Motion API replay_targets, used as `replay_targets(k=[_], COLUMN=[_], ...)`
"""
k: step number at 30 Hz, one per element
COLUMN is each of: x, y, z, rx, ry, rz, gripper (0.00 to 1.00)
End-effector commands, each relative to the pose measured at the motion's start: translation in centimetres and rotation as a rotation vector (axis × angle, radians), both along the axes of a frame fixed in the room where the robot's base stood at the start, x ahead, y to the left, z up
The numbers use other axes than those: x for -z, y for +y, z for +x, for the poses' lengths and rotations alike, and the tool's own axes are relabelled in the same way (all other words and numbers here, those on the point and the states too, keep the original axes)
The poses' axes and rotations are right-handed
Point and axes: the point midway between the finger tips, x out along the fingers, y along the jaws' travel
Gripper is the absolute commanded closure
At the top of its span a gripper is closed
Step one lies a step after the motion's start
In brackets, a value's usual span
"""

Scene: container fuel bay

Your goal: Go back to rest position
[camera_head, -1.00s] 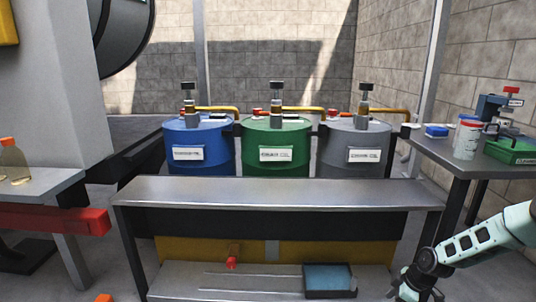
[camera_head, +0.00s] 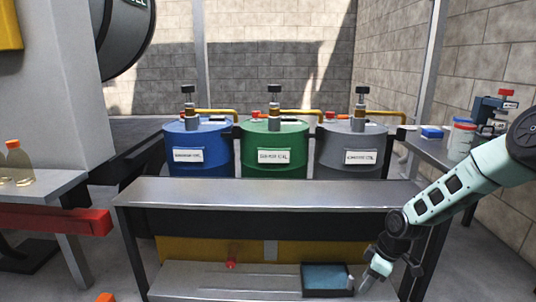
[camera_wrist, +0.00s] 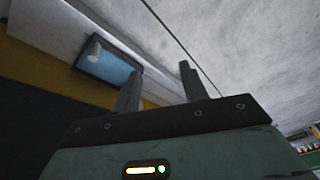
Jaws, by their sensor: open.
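My arm reaches down from the right edge in the head view, in front of the right end of the metal bench (camera_head: 270,191). My gripper (camera_head: 366,286) hangs low beside the blue-topped tray (camera_head: 326,279) on the lower shelf, to its right. The wrist view shows my gripper (camera_wrist: 158,82) with its two fingers apart and nothing between them. The blue-topped tray (camera_wrist: 108,60) lies beyond the left finger there, apart from it. The fingertips are small in the head view.
Blue (camera_head: 200,160), green (camera_head: 252,172) and grey (camera_head: 340,172) drums stand behind the bench. A right table (camera_head: 430,152) holds a white jar (camera_head: 462,138) and other items. A left table (camera_head: 40,185) holds bottles (camera_head: 18,162). A red valve (camera_head: 232,257) sits under the bench.

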Motion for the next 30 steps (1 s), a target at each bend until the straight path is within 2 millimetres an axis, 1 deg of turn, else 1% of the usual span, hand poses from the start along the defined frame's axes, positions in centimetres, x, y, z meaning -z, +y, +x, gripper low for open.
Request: replay_targets(k=[1,2,3,5,6,8,9,11,12,14,15,17,18,21,24,30], x=[-2.6,-3.9,-5.7,-8.2,-9.8,-12.2,-13.6,-15.8,-17.1,-19.1,-20.3,-22.0,-23.0,-25.1,-26.5,-28.3], y=[1.9,2.9,4.3,6.2,7.4,9.1,10.1,11.4,12.2,13.2,13.8,14.5,14.8,15.2,15.2,14.6], z=[-0.8,-1.4,-2.4,-4.1,-5.3,-7.3,-8.7,-10.9,-12.5,-14.9,-16.6,-19.2,-20.9,-24.8,-28.0,-33.0], rx=[-0.008,-0.006,0.0,0.012,0.023,0.04,0.051,0.073,0.087,0.112,0.129,0.157,0.177,0.225,0.268,0.341], ry=[0.008,0.018,0.03,0.049,0.06,0.076,0.084,0.095,0.101,0.109,0.113,0.117,0.119,0.123,0.125,0.129], rz=[-0.016,-0.024,-0.037,-0.057,-0.07,-0.089,-0.103,-0.124,-0.136,-0.155,-0.166,-0.181,-0.19,-0.207,-0.217,-0.223], gripper=[0.57,0.57,0.57,0.57,0.57,0.57,0.57,0.57,0.57,0.57,0.57,0.57,0.57,0.57,0.57,0.57])
